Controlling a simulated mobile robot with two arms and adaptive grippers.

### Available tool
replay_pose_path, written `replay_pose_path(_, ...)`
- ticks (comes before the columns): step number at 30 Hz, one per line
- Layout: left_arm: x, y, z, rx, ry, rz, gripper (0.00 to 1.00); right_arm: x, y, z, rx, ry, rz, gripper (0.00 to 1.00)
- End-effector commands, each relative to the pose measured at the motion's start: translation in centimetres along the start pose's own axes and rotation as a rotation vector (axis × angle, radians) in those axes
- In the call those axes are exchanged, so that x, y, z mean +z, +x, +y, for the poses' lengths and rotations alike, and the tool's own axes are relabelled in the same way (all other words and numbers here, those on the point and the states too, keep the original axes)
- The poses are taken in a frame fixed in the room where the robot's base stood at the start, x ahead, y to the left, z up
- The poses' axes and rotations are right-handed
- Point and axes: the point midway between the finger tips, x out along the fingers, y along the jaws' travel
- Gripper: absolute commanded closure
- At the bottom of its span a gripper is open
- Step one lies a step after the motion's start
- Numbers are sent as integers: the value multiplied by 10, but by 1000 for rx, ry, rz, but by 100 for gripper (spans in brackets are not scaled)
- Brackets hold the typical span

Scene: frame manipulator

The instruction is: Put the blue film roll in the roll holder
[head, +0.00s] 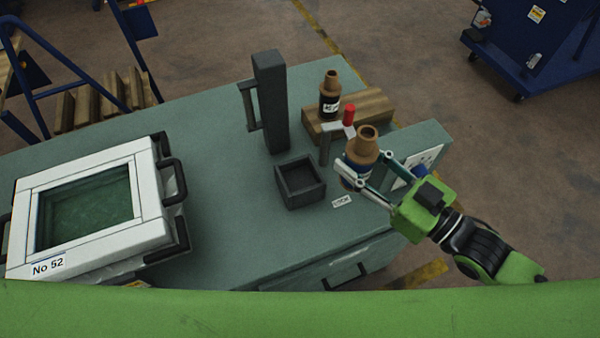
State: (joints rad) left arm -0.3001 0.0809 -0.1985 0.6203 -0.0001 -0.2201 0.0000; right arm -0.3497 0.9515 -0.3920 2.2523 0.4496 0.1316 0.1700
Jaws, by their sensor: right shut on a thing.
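The blue film roll (361,152) has a brown core and a dark blue band low on it, partly hidden by the gripper. My right gripper (362,179) is shut around the roll and holds it roughly upright near the table's right side. A dark, open-topped square box (301,194), which looks like the roll holder, stands left of the held roll. The box looks empty, and the roll is apart from it. I cannot tell how high the roll is above the table. My left gripper is not in view.
A tall dark post (271,100) with a handle stands behind the box. A second, black-wrapped roll (330,103) stands by a wooden block (372,105). A red-topped clamp (348,116) is behind the held roll. A white frame (152,200) fills the table's left side.

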Motion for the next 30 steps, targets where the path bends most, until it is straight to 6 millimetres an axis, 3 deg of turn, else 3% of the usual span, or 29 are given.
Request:
replay_pose_path(11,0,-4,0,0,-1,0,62,31,81,-15,0,0,9,90)
replay_pose_path(15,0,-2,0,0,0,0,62,60,104,-20,-1,0,4,90)
replay_pose_path(21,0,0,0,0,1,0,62,84,122,-23,-1,-2,5,90)
replay_pose_path(26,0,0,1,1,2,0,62,94,130,-25,-1,-2,3,90)
replay_pose_path(30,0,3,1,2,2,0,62,115,131,-24,-1,-2,2,90)
